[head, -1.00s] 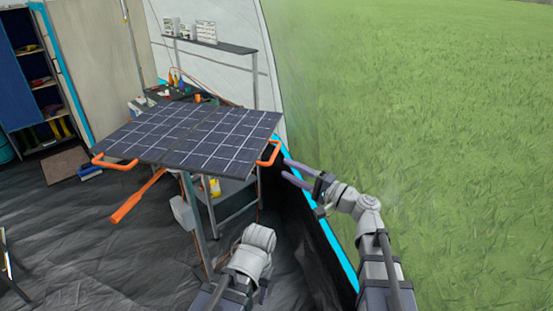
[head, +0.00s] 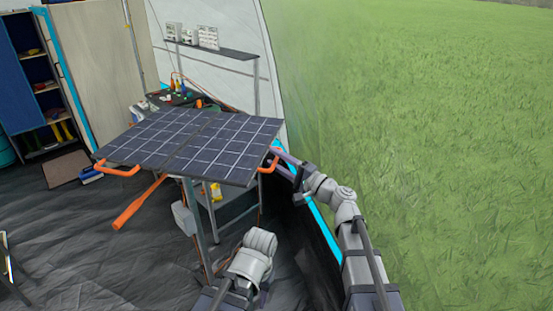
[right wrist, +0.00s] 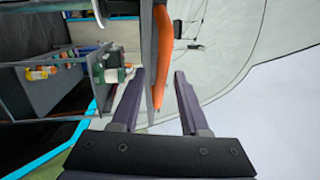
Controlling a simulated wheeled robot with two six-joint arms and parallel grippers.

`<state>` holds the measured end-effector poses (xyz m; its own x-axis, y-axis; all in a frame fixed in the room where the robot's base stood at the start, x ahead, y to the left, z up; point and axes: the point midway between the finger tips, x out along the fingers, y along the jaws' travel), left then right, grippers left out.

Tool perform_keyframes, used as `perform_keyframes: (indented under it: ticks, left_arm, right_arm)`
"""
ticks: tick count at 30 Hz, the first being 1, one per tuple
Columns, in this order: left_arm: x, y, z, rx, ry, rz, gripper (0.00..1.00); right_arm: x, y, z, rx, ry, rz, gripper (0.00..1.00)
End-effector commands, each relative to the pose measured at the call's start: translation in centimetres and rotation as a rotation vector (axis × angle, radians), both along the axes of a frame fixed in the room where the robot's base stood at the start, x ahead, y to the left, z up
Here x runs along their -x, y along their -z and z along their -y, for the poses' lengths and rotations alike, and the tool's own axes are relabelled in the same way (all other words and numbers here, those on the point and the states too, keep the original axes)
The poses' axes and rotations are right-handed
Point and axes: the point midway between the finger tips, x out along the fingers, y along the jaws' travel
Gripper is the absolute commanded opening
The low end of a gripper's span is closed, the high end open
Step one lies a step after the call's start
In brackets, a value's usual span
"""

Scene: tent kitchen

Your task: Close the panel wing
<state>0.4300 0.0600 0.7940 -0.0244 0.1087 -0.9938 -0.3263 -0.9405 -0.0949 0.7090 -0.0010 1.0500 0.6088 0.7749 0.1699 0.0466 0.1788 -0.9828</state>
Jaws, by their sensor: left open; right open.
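The dark solar panel has a left wing (head: 155,135) and a right wing (head: 227,150), spread out nearly flat with a seam between them. An orange handle (head: 118,171) juts from the left wing and another orange handle (head: 268,166) from the right wing. My right gripper (head: 281,162) is open at the right handle. In the right wrist view the orange handle (right wrist: 163,60) shows between the open fingers (right wrist: 159,80), with no clear grip on it. My left gripper (head: 255,248) is low, in front of the stand; its fingers are hard to make out.
A metal post (head: 196,220) holds the panel, with an orange lever (head: 138,203) under it. A cluttered bench (head: 185,97) and wall shelf (head: 215,47) stand behind. The tent wall and grass (head: 430,120) are to the right. Dark floor at left is mostly clear.

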Motion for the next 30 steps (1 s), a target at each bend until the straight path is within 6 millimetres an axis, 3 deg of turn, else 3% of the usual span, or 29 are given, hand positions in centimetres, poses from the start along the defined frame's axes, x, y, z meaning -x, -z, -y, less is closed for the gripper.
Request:
perform_keyframes:
  ticks: [8,20,30]
  left_arm:
    - [0.00,-0.01,0.00,0.000,0.000,0.000,0.50]
    - [0.00,-0.01,0.00,0.000,0.000,0.000,0.50]
    - [0.00,-0.01,0.00,0.000,0.000,0.000,0.50]
  right_arm:
    - [-0.05,0.00,-0.11,0.000,0.000,0.000,0.45]
    - [-0.05,-0.01,-0.10,0.000,0.000,0.000,0.00]
    - [-0.06,-0.02,-0.09,0.000,0.000,0.000,0.00]
